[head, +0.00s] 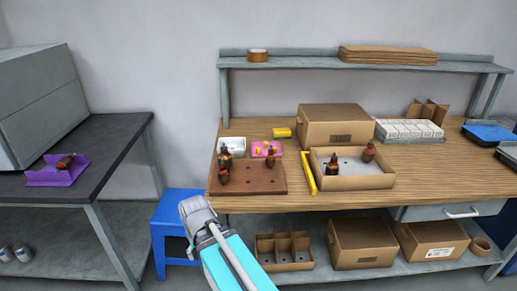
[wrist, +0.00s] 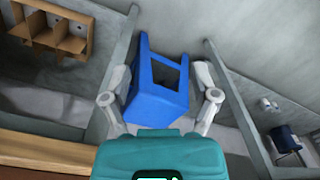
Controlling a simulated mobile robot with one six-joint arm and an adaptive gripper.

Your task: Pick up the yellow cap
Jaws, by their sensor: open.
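Small yellow pieces (head: 265,149), possibly including the yellow cap, sit on a pink tray on the wooden workbench in the head view; they are too small to tell apart. A larger yellow item (head: 282,132) lies behind the tray. My gripper (head: 190,207) is in front of the bench's left end, apart from these pieces. In the wrist view my gripper (wrist: 160,82) is open with its two fingers spread and nothing between them. The blue stool (wrist: 158,103) shows below the fingers. No yellow piece shows in the wrist view.
A white container (head: 232,145) is left of the tray. An open carton (head: 370,183), a yellow bar (head: 307,173) and a closed carton (head: 335,112) are to the right.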

